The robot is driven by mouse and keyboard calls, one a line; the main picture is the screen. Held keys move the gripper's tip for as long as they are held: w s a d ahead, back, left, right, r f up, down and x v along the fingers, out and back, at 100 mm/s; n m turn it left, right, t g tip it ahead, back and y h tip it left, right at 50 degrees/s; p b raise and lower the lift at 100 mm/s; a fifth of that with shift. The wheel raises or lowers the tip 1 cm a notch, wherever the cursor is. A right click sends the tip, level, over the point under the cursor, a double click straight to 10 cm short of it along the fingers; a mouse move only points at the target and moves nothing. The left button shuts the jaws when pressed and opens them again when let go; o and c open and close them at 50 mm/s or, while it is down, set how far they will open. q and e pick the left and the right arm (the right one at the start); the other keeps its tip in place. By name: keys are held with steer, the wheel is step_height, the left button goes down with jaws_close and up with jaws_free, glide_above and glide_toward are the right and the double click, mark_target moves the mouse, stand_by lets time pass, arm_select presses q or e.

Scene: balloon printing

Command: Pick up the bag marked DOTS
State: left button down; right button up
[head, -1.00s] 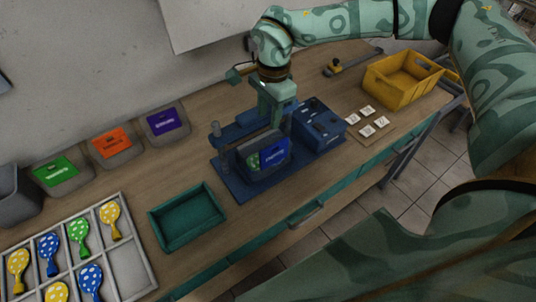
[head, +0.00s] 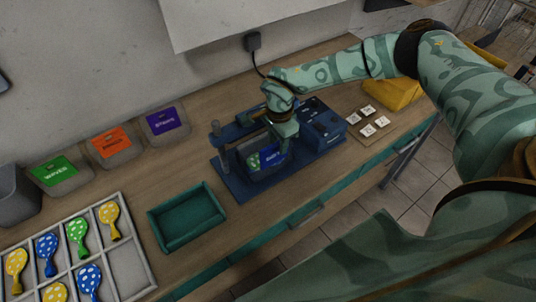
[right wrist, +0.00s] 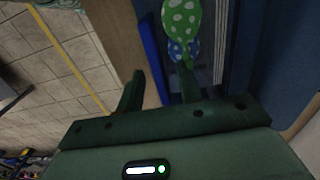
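The bag marked DOTS is a grey bin-like holder (head: 262,172) with a blue label, standing on the blue machine's base. The lettering on the label is small and partly covered. Green and blue dotted balloons show inside it, and the right wrist view shows a green one (right wrist: 180,18) and a blue one. My right gripper (head: 284,142) is over the bag's right part, pointing down. In the right wrist view its two fingers (right wrist: 160,88) are apart, with the upright blue panel (right wrist: 151,55) between their lines. I cannot tell whether they touch it. My left gripper is not in view.
The blue machine (head: 318,128) stands around the bag. A teal tray (head: 186,240) is left of it. Bins with green, orange and purple labels line the wall. A divided balloon tray (head: 140,262) is front left. White cards and a yellow crate (head: 395,94) are right.

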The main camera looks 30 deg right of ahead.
steer(key=shift+f, duration=0.7)
jaws_close()
steer(key=shift+r, duration=0.1)
